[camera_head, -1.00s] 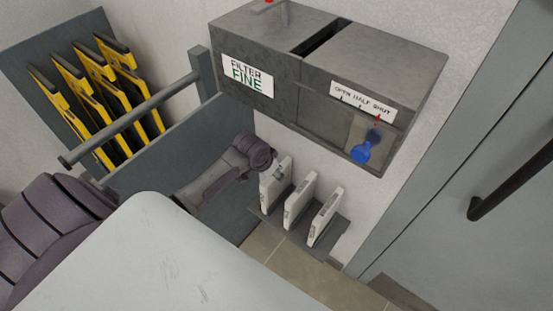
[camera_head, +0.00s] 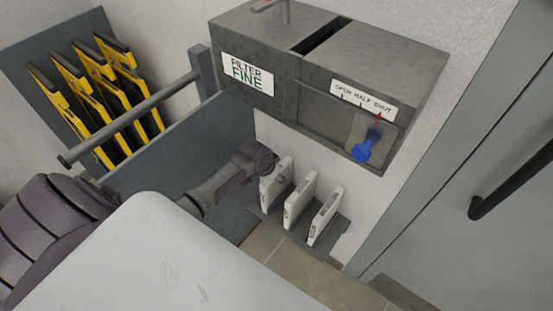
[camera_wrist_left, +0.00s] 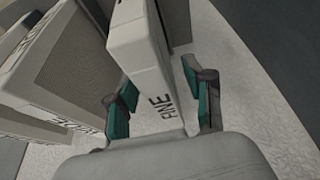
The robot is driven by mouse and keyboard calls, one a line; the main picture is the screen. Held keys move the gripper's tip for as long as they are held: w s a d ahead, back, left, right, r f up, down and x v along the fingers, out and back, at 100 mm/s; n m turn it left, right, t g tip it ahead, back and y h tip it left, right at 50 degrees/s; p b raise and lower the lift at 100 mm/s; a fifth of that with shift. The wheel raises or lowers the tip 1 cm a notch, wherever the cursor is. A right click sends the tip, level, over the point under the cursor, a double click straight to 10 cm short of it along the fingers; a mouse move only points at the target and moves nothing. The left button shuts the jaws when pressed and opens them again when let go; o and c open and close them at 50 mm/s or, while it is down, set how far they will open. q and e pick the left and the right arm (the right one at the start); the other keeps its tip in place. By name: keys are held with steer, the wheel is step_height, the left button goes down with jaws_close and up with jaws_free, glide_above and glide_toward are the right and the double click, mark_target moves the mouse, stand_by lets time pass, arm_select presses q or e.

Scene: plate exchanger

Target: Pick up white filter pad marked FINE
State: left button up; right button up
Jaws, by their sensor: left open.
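In the left wrist view, the white filter pad marked FINE (camera_wrist_left: 145,45) stands with its narrow lettered edge towards me. My left gripper (camera_wrist_left: 162,102) is open, with one green-padded finger on each side of that edge, and the pad's near end lies between them. In the head view, the left gripper (camera_head: 273,165) is at the leftmost white pad (camera_head: 277,182) of a row of three, and its fingers are mostly hidden. My right gripper is out of view.
Two more white pads (camera_head: 299,200) (camera_head: 325,217) stand close by in the grey rack (camera_head: 288,232). A grey filter housing (camera_head: 330,80) with a FINE sign and blue handle is above. A grey panel (camera_head: 185,150) with a rail is on the left.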

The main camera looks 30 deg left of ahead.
arm_select(q)
steer(key=shift+f, duration=0.2)
stand_by(0.3)
jaws_close()
steer(key=shift+r, duration=0.1)
